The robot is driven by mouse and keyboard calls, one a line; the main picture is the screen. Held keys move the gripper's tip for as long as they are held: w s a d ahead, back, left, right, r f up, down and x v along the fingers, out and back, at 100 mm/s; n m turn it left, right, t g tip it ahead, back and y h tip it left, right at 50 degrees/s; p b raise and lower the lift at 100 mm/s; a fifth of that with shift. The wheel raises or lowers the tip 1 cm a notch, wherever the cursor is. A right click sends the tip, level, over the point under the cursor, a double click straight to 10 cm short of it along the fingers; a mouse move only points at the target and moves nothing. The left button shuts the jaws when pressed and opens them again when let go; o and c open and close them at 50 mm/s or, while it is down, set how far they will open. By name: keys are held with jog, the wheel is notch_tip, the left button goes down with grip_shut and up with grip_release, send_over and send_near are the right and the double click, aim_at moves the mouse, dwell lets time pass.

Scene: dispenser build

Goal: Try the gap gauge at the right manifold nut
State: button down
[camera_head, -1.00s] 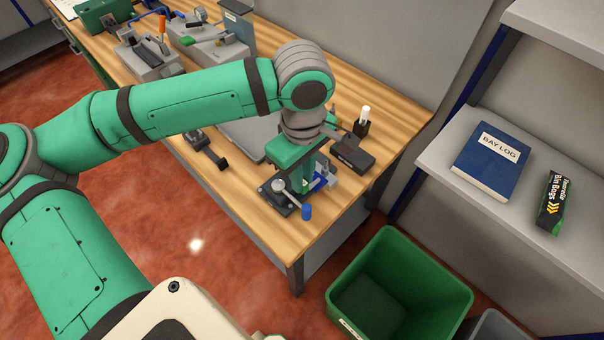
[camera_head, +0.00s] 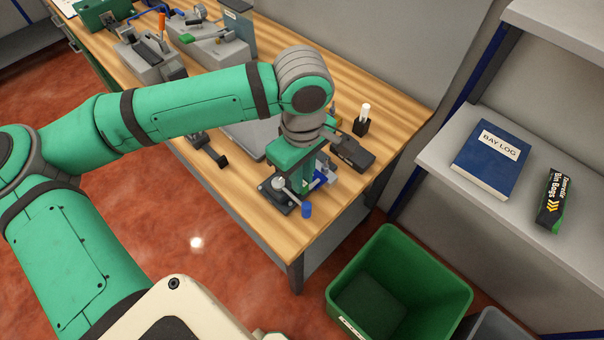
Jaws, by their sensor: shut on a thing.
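My gripper (camera_head: 297,184) is over the front right end of the wooden bench, pointing down, mostly hidden by its own green housing. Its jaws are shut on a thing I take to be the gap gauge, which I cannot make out. Just below and beside it is a small fixture (camera_head: 279,187) with a dark base, a round grey top and a lever with a blue handle (camera_head: 307,210). Blue and grey parts (camera_head: 327,176) show right of the fingers. I cannot pick out the right manifold nut, or tell whether anything touches it.
A dark box (camera_head: 352,153) and a white-topped holder (camera_head: 362,122) stand close behind right. Clamp fixtures (camera_head: 150,55) fill the bench's far left. A green bin (camera_head: 400,290) stands on the floor at the right front. A shelf holds a blue log book (camera_head: 491,160). The bench's front corner is bare.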

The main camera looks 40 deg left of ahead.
jog(key=shift+f, duration=0.3)
jog(key=shift+w+d, duration=0.15)
jog(key=shift+w, duration=1.85)
dwell(0.9)
jog(key=shift+s, duration=0.15)
jog(key=shift+s, duration=2)
jog(key=shift+r, duration=2.55)
